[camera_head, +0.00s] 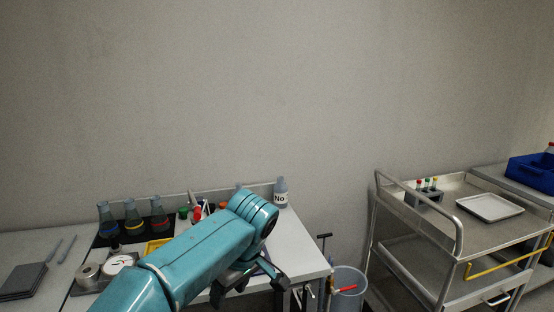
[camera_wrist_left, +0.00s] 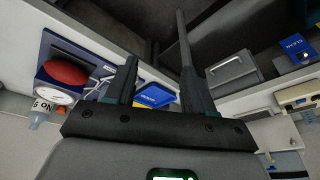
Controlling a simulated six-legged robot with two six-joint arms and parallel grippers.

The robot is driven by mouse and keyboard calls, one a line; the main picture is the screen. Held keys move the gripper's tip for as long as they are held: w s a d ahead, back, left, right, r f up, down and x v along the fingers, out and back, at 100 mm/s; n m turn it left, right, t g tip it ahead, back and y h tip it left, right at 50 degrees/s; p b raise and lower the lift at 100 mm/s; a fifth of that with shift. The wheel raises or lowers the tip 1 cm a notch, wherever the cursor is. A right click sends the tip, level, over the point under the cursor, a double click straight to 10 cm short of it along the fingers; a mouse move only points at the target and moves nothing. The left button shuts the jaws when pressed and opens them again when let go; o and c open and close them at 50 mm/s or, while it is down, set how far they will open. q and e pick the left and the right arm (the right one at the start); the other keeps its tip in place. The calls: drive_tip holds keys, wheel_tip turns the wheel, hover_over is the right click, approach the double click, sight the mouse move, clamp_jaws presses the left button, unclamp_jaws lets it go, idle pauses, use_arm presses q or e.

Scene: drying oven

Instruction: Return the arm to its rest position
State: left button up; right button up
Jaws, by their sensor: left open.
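My left arm (camera_head: 190,262) is teal and reaches in from the lower left over the white bench, its thick wrist joint raised above the bench top. My left gripper (camera_head: 246,278) is dark and hangs below that joint near the bench's right end, partly hidden by the arm. In the left wrist view its two black fingers (camera_wrist_left: 156,40) are spread apart with nothing held between them. My right gripper is in neither view.
Several flasks (camera_head: 133,217) stand at the bench's back left, and a labelled bottle (camera_head: 281,193) at its back right. A bin (camera_head: 348,286) stands beside the bench. A metal cart (camera_head: 465,240) at right carries a tube rack (camera_head: 424,197) and white tray (camera_head: 489,207).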

use_arm(q)
drive_tip(key=s+f+m+g+h+p, duration=0.1)
drive_tip(key=s+f+m+h, duration=0.15)
drive_tip(key=f, duration=1.05)
drive_tip(key=s+f+m+g+h+p, duration=0.15)
drive_tip(key=s+f+m, duration=0.25)
drive_tip(key=f, duration=0.9)
drive_tip(key=s+a+f+h, duration=0.1)
drive_tip(key=s+f, duration=0.2)
drive_tip(key=s, duration=0.3)
drive_tip(key=s+f+m+h+p, duration=0.1)
drive_tip(key=s+f, duration=0.1)
drive_tip(key=s, duration=0.5)
drive_tip(key=s+a+f+t+h, duration=0.1)
drive_tip(key=s+f, duration=0.2)
drive_tip(key=s, duration=0.4)
drive_tip(key=shift+a+f, duration=0.3)
drive_tip(key=shift+m, duration=0.25)
